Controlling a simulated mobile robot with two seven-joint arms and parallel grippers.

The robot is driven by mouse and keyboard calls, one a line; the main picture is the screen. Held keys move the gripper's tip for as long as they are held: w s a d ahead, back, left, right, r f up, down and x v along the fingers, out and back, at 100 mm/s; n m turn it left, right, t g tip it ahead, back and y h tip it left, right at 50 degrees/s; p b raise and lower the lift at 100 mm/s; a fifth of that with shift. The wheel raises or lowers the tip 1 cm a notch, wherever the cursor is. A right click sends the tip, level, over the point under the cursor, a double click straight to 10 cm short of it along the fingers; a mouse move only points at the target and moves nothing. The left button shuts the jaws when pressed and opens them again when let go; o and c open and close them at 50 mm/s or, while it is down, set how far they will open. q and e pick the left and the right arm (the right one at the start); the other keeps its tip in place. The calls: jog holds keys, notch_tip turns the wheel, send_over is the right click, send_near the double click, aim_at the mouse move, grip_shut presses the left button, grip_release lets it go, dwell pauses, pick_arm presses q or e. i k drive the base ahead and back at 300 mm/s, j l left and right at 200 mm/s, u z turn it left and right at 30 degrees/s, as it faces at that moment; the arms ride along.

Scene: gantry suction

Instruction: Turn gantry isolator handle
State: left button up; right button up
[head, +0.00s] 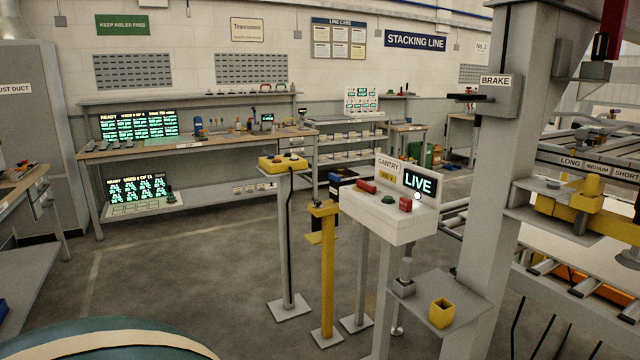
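The white gantry pedestal box (385,222) stands right of centre. It bears a small sign (388,166) reading GANTRY and a dark display (418,184) reading LIVE. On its top are a red bar-like part (366,187) at the left, a green button (388,199), another red part (405,204) at the right and a small white knob (417,196). I cannot tell which of these parts is the isolator handle; they are too small to read. Neither gripper is in view, and nothing of mine touches the box.
A grey column (490,190) with a BRAKE sign (495,80) stands just right of the box. A yellow post (327,270) and a yellow-topped pedestal (283,163) stand left of it. A shelf with a yellow cup (441,313) is below. Floor at left is clear.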

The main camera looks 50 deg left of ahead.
aim_at(370, 188)
jog(key=u, duration=1.35)
jog(key=i+j+z, duration=0.1)
jog(key=z, duration=0.4)
jog(key=i+j+z, duration=0.15)
jog(key=z, duration=0.3)
jog(key=i+j+z, duration=0.1)
jog(key=j+z, duration=0.2)
jog(key=z, duration=0.2)
jog(key=i+j+z, duration=0.1)
jog(key=j+z, duration=0.15)
jog(key=j, duration=0.25)
jog(key=j+z, duration=0.25)
jog(key=j, duration=0.25)
jog(key=j+z, duration=0.25)
jog(key=j, duration=2)
